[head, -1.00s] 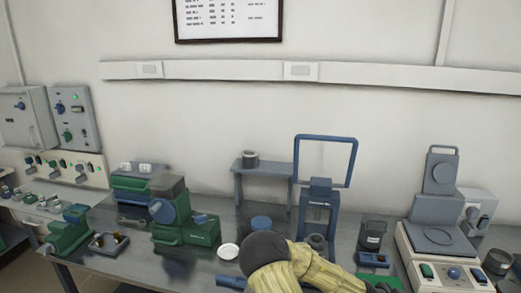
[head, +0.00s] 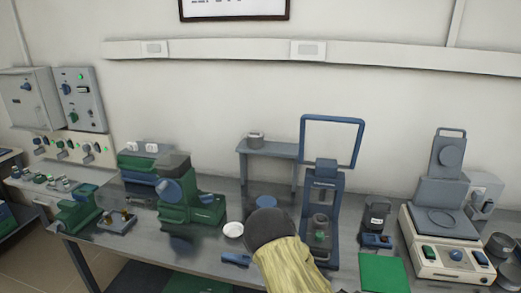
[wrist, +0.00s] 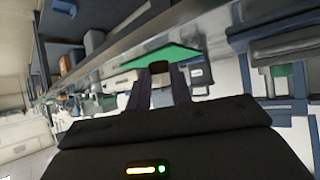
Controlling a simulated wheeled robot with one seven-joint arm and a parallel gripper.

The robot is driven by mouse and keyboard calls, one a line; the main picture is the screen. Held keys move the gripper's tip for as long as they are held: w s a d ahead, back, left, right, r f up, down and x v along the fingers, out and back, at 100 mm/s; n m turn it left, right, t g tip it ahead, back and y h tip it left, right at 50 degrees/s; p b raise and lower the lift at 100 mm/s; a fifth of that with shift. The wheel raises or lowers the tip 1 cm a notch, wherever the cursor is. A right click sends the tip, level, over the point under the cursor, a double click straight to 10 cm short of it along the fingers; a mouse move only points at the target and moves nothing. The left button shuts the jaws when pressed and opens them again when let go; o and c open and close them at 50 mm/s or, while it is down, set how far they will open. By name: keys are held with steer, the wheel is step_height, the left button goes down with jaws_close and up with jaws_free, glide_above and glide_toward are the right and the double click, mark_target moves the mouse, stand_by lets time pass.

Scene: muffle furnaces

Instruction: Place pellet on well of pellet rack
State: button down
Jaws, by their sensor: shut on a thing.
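In the wrist view my gripper (wrist: 158,88) is shut on a small dark brown pellet (wrist: 160,67), held at the fingertips. The green mat shows behind the pellet there. In the head view my yellow-sleeved arm covers part of the front of the bench, and neither the gripper nor the pellet can be made out. A small grey tray with brown pieces standing in it, which looks like the pellet rack (head: 116,228), sits on the bench at the left, apart from my arm. Its wells are too small to make out.
A green device (head: 190,205) and a white dish (head: 233,230) stand left of my arm. A blue press frame (head: 324,200), a dark jar (head: 376,215), a green mat (head: 384,273) and a balance-like device (head: 447,240) are to the right. A low stand (head: 268,150) is behind.

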steer(key=a+f+n+t+y, duration=0.1)
steer(key=a+f+n+y, duration=0.1)
steer(key=a, duration=0.3)
steer(key=a+f+n+t+y, duration=0.1)
steer(key=a+f+n+y, duration=0.1)
steer(key=a+n+y, duration=0.1)
steer(key=w+a+f+n+t+y+p, duration=0.1)
steer(key=a+f+n+y, duration=0.1)
steer(key=a, duration=0.5)
steer(key=shift+f+n+y, duration=0.3)
steer(key=shift+n+y, duration=0.1)
steer(key=shift+n, duration=0.5)
steer(key=shift+d, duration=0.15)
